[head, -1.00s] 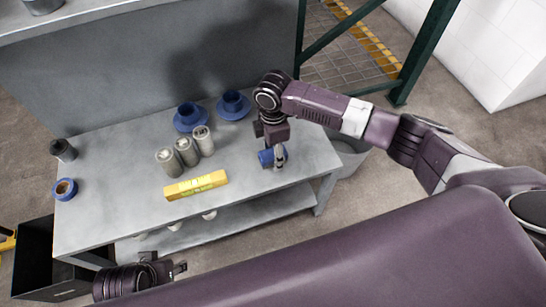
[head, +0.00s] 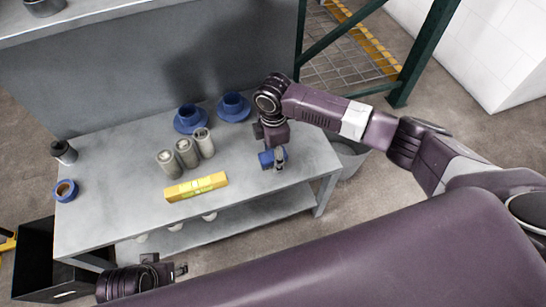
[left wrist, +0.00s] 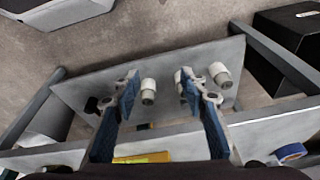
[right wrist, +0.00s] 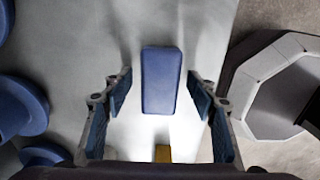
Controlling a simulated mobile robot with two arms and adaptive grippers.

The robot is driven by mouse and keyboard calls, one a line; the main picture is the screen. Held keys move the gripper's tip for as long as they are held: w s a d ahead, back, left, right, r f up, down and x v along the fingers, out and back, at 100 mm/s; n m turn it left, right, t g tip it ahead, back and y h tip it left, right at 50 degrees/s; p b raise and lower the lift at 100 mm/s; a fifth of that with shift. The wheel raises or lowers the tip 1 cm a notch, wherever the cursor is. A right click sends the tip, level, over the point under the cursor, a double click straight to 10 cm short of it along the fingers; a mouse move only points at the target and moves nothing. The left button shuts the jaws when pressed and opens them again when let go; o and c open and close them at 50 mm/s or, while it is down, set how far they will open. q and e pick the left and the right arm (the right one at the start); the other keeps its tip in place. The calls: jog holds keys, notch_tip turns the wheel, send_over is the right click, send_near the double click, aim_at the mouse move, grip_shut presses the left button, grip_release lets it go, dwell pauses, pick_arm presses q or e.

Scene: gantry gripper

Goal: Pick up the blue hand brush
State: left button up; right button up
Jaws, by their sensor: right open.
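The blue hand brush (head: 265,159) lies on the grey workbench (head: 110,206) near its right end, partly hidden by my right gripper in the head view. In the right wrist view the brush (right wrist: 161,80) shows as a plain blue block, lengthwise between and beyond the fingers. My right gripper (head: 279,162) is above it, pointing down. Its fingers (right wrist: 160,88) are open, with a gap on each side of the brush. My left gripper (head: 182,269) is in front of the bench; in the left wrist view its fingers (left wrist: 159,84) are open and empty.
A yellow level (head: 196,187) and several grey cans (head: 186,153) stand left of the brush. Two blue cups on saucers (head: 233,107) are behind. Blue tape (head: 65,190) and a dark cup (head: 63,152) are far left. A grey bin (head: 349,158) stands right of the bench.

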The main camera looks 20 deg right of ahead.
pick_arm(q)
jog(key=shift+w+f, duration=0.1)
jog(key=shift+f, duration=0.1)
jog(key=shift+w+d, duration=0.1)
jog(key=shift+f, duration=0.4)
pick_arm(e)
jog(key=shift+f, duration=0.15)
pick_arm(q)
jog(key=shift+f, duration=0.3)
jog(key=shift+r, duration=0.1)
pick_arm(e)
jog(key=c, duration=1.3)
